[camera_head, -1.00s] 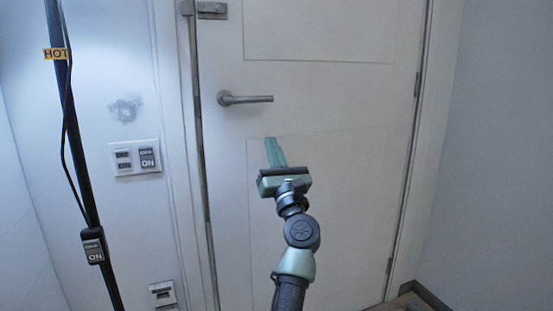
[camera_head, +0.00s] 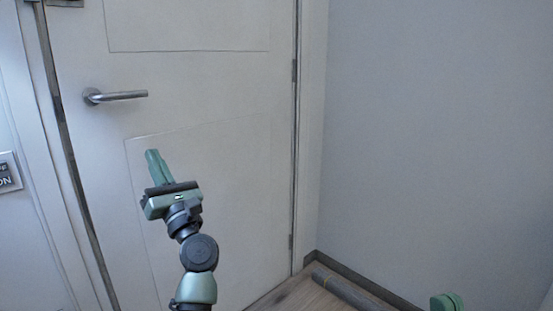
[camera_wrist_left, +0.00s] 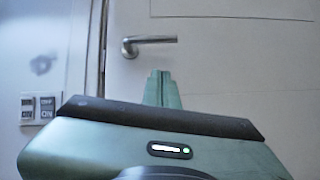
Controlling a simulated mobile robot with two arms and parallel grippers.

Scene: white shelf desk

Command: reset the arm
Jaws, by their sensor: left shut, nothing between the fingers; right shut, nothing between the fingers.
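My left gripper (camera_head: 153,154) is held up in front of the white door in the head view. Its slim green fingers are closed together, with nothing between them. The same closed fingers (camera_wrist_left: 161,82) show at the middle of the left wrist view, below the door handle in the picture. A round green part, apparently of my right arm, shows at the bottom right edge of the head view. My right gripper's fingers do not show.
The white door (camera_head: 215,90) is shut, with a metal lever handle (camera_head: 118,96). A plain grey wall (camera_head: 430,130) is on the right. A dark roll-like thing (camera_head: 345,290) lies on the wooden floor by the skirting. A wall switch (camera_head: 8,172) is at the left edge.

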